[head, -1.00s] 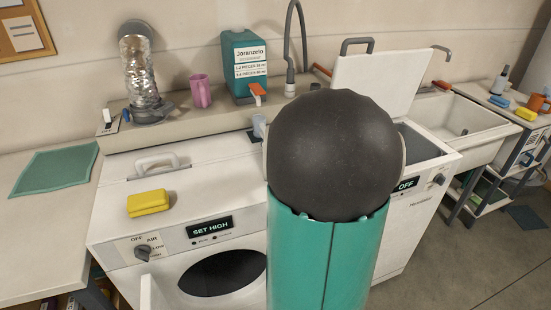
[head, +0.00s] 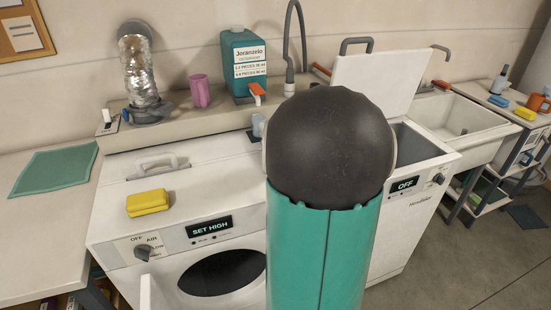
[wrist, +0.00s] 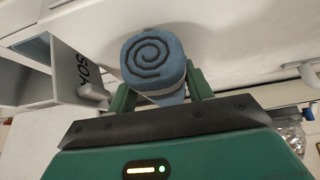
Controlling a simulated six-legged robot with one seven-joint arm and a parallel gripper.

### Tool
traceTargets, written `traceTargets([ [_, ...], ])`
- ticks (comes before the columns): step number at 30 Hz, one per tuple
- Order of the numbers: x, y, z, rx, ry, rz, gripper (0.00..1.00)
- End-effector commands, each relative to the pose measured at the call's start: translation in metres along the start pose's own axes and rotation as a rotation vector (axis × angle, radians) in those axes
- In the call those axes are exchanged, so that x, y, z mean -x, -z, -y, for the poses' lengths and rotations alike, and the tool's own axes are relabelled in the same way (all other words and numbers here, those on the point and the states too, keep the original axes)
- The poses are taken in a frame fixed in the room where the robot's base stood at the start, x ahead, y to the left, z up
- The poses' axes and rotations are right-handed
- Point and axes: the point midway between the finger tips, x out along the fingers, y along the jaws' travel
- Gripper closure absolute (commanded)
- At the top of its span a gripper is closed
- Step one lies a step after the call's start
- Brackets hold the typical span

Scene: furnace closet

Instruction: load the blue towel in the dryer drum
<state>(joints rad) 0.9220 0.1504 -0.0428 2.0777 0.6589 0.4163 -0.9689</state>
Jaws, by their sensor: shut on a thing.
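The blue towel (wrist: 152,55) is rolled up, with its spiral end showing in the wrist view. My gripper (wrist: 163,84) is shut on it, with a green finger on each side. The head view hides the gripper and towel behind my arm. The dryer (head: 120,222) is the white front-loading machine at left centre, its display reading "SET HIGH". Its dark round drum opening (head: 222,272) is uncovered, and part of a white door (head: 152,294) stands open at the opening's left. My arm hides the dryer's right side.
A yellow block (head: 148,203) lies on the dryer top. A second white machine (head: 412,215), lid raised and display "OFF", stands to the right, beside a sink (head: 465,118). A teal cloth (head: 55,170) lies on the left counter. A detergent jug (head: 243,62) and pink mug (head: 199,91) stand behind.

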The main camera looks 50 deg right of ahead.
Motion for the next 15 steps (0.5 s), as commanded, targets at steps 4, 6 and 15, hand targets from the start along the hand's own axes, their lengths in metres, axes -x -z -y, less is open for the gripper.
traceTargets([
  [4,0.012,0.009,0.000,0.002,-0.002,-0.003,0.82],
  [6,0.017,0.013,0.000,0.001,0.000,-0.003,0.82],
  [15,0.038,0.028,0.000,0.002,-0.001,-0.002,0.82],
])
